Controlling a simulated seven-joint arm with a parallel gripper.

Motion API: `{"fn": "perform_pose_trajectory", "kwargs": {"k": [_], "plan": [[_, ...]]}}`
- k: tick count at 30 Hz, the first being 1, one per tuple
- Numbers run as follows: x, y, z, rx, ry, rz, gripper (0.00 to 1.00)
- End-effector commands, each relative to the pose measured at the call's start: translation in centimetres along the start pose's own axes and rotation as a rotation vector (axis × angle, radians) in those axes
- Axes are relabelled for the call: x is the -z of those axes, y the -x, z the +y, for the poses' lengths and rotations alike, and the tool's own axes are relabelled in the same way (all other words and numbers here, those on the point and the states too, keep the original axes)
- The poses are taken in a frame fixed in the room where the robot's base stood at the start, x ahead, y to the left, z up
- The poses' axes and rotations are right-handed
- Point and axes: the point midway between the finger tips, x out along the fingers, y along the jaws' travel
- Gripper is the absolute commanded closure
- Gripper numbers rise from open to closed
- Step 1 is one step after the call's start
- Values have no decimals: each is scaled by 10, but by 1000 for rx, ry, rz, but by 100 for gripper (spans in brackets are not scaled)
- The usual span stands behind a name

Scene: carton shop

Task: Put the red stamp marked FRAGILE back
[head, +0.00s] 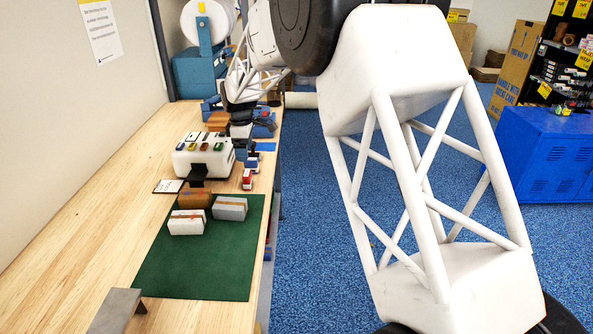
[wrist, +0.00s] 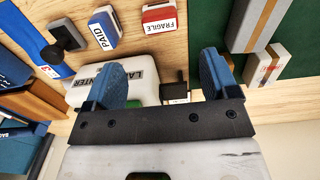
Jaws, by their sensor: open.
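The red stamp marked FRAGILE (wrist: 160,18) is on the wooden table, near the top middle of the wrist view. It also shows in the head view (head: 247,181), near the table's right edge. The blue stamp marked PAID (wrist: 104,28) sits beside it, and a black-handled piece (wrist: 66,36) lies further left in the wrist view. My gripper (wrist: 162,80) is open with nothing between its blue fingertips. It is above the white label printer (wrist: 143,88), apart from the red stamp. In the head view my gripper (head: 241,138) is partly lost against the dark wrist parts.
A green mat (head: 212,272) bears several small cartons, including a brown one (head: 193,199) and a grey one (head: 230,209). A teal machine with a white reel (head: 207,22) stands at the back. A grey metal piece (head: 115,310) is at the front. Bare table lies left of the mat.

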Motion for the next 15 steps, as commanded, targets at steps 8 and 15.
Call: {"fn": "perform_pose_trajectory", "kwargs": {"k": [8,15], "plan": [[-4,3,-2,-2,-10,1,20],[-34,27,-20,-13,-92,6,20]]}}
